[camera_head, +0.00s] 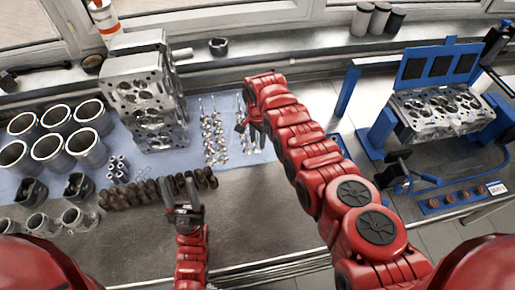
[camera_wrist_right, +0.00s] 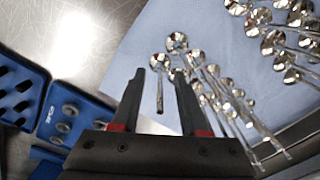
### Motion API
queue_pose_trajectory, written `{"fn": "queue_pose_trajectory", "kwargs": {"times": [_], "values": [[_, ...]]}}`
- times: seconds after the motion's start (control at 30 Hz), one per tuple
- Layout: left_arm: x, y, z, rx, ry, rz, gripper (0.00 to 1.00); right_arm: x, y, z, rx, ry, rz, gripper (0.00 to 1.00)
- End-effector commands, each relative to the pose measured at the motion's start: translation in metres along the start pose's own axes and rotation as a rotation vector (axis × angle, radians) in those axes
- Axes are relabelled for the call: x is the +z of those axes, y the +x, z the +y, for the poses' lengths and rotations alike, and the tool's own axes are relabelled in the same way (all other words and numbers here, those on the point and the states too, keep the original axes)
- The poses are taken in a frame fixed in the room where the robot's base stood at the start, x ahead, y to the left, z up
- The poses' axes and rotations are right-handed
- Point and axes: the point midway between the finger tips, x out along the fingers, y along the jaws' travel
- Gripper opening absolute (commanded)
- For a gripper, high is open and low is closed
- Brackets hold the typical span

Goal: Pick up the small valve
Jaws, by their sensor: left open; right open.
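Several small shiny valves (camera_head: 214,132) lie in rows on a blue cloth in the middle of the bench. They also show in the right wrist view, where one small valve (camera_wrist_right: 159,62) has its head between my right fingertips and its short stem between the fingers. My right gripper (camera_wrist_right: 158,76) is open and empty around that valve's place; whether it touches it I cannot tell. In the head view my right gripper (camera_head: 243,122) is over the right side of the valve cloth, partly hidden by its arm. My left gripper (camera_head: 187,180) is open and empty, by the dark camshaft-like part.
A cylinder head (camera_head: 150,100) stands left of the valves, with several metal cylinders (camera_head: 48,147) further left. A dark lobed shaft (camera_head: 150,192) lies near my left gripper. At right, a blue fixture (camera_head: 385,125) holds another head (camera_head: 440,110). Blue trays (camera_wrist_right: 65,120) show in the wrist view.

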Motion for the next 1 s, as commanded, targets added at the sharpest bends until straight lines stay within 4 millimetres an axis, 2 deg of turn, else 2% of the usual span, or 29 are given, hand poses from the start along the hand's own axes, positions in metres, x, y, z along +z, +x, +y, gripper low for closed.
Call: {"fn": "queue_pose_trajectory", "kwargs": {"times": [0.03,0.23,0.5,1.0], "values": [[0.0011,-0.0068,0.0003,0.0,0.0,0.0,0.5,0.0002,0.0076,0.0001,0.001,0.0,0.0,0.44],[0.0005,-0.0039,0.0002,0.0,0.0,0.001,0.5,0.0001,0.0051,-0.0001,0.0,0.0,0.0,0.44],[0.0006,-0.0039,0.0002,0.0,0.0,0.001,0.5,0.0,0.005,-0.0001,0.0,0.0,0.0,0.0],[0.0002,-0.0017,0.0001,0.0,0.0,0.001,0.5,0.0001,0.0025,-0.0001,0.0,0.0,0.0,0.0]]}}
